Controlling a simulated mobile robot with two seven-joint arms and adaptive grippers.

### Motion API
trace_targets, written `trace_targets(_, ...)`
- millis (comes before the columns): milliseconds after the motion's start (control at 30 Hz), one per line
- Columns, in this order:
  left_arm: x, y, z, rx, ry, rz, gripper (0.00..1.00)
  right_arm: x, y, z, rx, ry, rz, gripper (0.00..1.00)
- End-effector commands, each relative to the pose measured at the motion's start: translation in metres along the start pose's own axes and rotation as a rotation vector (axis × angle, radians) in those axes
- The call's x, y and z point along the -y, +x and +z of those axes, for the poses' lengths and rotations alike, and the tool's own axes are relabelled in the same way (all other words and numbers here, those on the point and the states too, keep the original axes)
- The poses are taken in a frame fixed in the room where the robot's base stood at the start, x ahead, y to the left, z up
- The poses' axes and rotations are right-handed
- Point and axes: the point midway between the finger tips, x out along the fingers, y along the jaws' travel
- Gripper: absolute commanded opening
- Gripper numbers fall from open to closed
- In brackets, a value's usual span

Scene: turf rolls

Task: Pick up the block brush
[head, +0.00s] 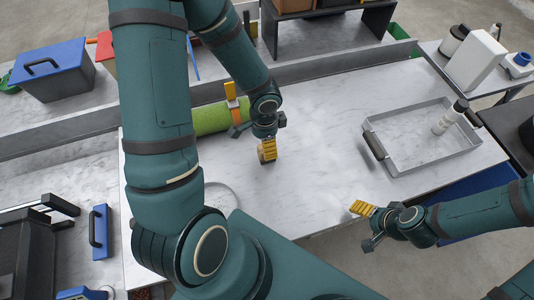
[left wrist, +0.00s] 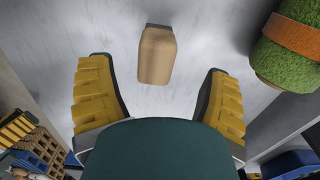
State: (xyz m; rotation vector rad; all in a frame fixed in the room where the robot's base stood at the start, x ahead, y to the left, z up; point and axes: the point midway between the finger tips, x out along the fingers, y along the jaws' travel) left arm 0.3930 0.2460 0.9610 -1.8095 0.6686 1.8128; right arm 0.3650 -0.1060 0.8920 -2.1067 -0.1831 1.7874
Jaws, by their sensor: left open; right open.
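The block brush, a light wooden block with a dark strip at one end, lies on the bench. It shows whole in the left wrist view (left wrist: 157,56), ahead of and between the spread fingers. In the head view the brush (head: 261,156) is small and partly hidden behind the yellow finger of my left gripper (head: 267,150). My left gripper is open and empty, pointing down close above the brush; contact cannot be told. My right gripper (head: 362,210) is open and empty, over the bench's front right edge.
A green turf roll (head: 208,118) with a brown band lies left of the left gripper. A dark shelf (head: 335,35) stands behind. The bench middle is clear.

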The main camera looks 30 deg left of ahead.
Motion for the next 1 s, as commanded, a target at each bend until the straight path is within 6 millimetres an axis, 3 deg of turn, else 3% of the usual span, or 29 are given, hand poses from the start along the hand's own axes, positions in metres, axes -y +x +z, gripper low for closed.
trace_targets(167,-0.001,0.011,-0.001,-0.001,0.002,0.0,0.78,-0.001,0.004,0.0,-0.001,0.0,0.001,0.76)
trace_targets(500,-0.004,0.054,-0.006,-0.001,0.001,0.0,0.78,-0.007,0.02,0.002,-0.001,0.0,0.004,0.76)
trace_targets(800,-0.004,0.056,-0.005,-0.002,0.0,-0.001,0.79,-0.007,0.02,0.002,-0.001,0.0,0.004,0.76)
trace_targets(1000,-0.004,0.056,-0.005,-0.002,0.0,-0.001,0.08,-0.007,0.02,0.002,0.0,0.0,0.004,0.76)
